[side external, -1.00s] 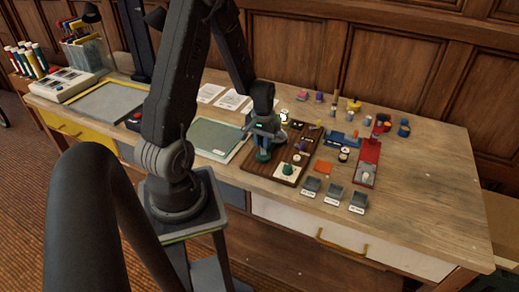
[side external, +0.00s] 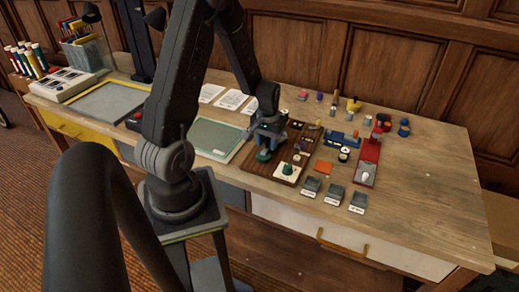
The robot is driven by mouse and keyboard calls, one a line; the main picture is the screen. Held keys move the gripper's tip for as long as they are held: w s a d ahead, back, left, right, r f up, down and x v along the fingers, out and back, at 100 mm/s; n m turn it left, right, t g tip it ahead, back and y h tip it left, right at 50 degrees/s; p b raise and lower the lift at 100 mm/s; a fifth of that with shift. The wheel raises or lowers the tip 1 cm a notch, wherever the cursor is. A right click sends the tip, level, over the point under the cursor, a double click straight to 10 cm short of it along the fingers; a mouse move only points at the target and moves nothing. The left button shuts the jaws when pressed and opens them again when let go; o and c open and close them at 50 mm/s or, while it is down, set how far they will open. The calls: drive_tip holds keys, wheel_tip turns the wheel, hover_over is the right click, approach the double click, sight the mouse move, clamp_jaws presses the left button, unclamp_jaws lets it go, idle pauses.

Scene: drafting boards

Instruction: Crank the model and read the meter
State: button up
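My gripper (side external: 265,142) points down over the left part of a dark wooden board (side external: 270,171) on the workbench. A green knob-like piece (side external: 263,156) shows just below the fingers; I cannot tell whether they touch it. The fingers are too small and dark to show if they are open or shut. A white piece with a dark green top (side external: 287,169) stands at the board's front. A small round white-faced piece (side external: 344,154) sits right of the board by a blue model (side external: 341,138). I cannot tell which piece is the crank or the meter.
Several grey labelled bins (side external: 334,192) stand at the front. A red board (side external: 367,160) and small coloured parts lie to the right and behind. A green mat (side external: 216,138) and papers (side external: 230,99) lie left. The bench's right end (side external: 440,190) is clear.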

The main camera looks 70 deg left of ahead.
drive_tip(key=shift+o, duration=0.5)
drive_tip(key=shift+r, duration=0.1)
drive_tip(key=shift+r, duration=3.4)
drive_tip(key=d+r+m+t+y, duration=0.15)
drive_tip(key=d+r+m, duration=0.25)
drive_tip(key=d+r, duration=0.6)
drive_tip(key=s+d+r+m+t, duration=0.2)
drive_tip(key=s+d+r, duration=0.2)
drive_tip(key=d, duration=0.2)
drive_tip(key=s+d+r+m+t+h, duration=0.1)
drive_tip(key=s+d+r+m+t, duration=0.1)
drive_tip(key=d, duration=0.5)
wheel_tip(320, 180, up, 2)
drive_tip(key=shift+s+r+m, duration=0.1)
drive_tip(key=shift+s+m, duration=0.4)
drive_tip(key=shift+s, duration=0.7)
